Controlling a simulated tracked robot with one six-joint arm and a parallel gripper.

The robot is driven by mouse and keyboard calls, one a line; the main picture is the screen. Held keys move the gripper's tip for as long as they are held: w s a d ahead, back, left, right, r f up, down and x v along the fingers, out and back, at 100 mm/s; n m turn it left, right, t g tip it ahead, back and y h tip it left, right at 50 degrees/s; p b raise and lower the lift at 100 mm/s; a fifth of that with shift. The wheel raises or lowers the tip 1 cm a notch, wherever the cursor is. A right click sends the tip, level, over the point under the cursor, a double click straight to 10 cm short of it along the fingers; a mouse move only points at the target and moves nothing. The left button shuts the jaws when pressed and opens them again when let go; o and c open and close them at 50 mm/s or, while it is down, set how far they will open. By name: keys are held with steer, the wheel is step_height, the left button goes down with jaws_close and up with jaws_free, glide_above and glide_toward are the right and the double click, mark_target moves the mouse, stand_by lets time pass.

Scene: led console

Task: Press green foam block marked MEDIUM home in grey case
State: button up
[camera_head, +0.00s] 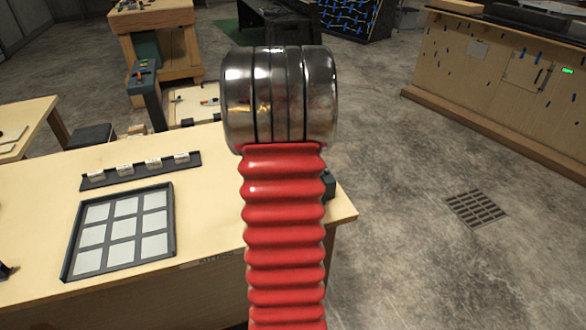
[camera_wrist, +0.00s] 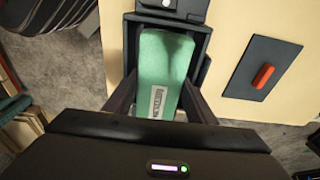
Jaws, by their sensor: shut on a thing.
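The green foam block (camera_wrist: 165,58) shows in the wrist view, with a pale label (camera_wrist: 157,102) near its close end; the print is too small to read surely. My gripper (camera_wrist: 158,92) is shut on the block, one dark finger on each side. The dark grey case (camera_wrist: 204,42) stands around the block's far part, its walls to the left, right and far side. The block lies lengthwise over the case opening; how deep it sits I cannot tell. In the head view, my red arm hides the gripper and block.
A dark plate with a red handle (camera_wrist: 264,76) lies right of the case in the wrist view. In the head view, a framed tray (camera_head: 170,222) of pale squares and a dark strip (camera_head: 95,181) with several white pieces lie on the table (camera_head: 215,215).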

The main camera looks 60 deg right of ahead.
steer(key=shift+f, duration=3.15)
steer(key=o, duration=1.2)
steer(key=r, duration=0.4)
steer(key=w+a+r, duration=0.1)
steer(key=r, duration=0.8)
steer(key=shift+w+a+r, duration=0.2)
steer(key=shift+w+r, duration=0.05)
steer(key=shift+r, duration=0.05)
